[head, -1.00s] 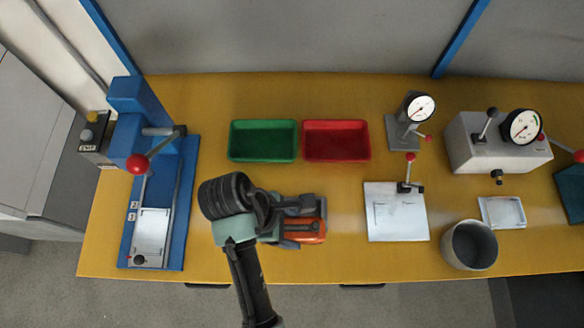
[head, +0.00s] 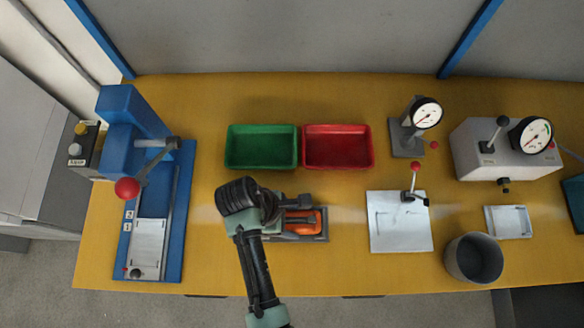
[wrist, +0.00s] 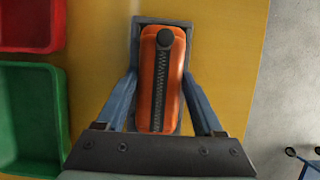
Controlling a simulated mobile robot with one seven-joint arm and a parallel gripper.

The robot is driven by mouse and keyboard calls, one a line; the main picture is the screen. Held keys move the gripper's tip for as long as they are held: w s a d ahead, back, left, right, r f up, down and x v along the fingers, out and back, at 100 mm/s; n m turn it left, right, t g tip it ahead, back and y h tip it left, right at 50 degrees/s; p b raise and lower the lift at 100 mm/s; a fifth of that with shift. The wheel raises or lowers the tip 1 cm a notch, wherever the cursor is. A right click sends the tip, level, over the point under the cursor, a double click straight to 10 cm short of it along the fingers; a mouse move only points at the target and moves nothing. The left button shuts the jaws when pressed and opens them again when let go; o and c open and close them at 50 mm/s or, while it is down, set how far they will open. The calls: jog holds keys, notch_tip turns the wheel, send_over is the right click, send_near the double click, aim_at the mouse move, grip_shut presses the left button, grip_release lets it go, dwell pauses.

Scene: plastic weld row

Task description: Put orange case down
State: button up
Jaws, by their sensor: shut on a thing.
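The orange case (head: 305,221) has a dark zip-like strip along its top and a dark round knob at one end, seen in the wrist view (wrist: 161,85). My gripper (wrist: 160,82) is shut on the case, one finger at each long side. A shallow grey tray (head: 312,238) lies directly under and around the case; its rim also shows in the wrist view (wrist: 138,30). The case looks lined up with the tray and at or within its rim. I cannot tell whether it touches the tray floor. My arm hides the tray's left part in the head view.
A green bin (head: 261,147) and a red bin (head: 338,147) stand behind the tray. A blue press (head: 130,150) is at left. A white plate fixture (head: 400,222), a dial gauge (head: 424,113) and a grey cup (head: 473,258) are at right. Bare yellow table lies between.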

jog(key=shift+f, duration=0.35)
jog(key=shift+f, duration=0.15)
jog(key=o, duration=1.4)
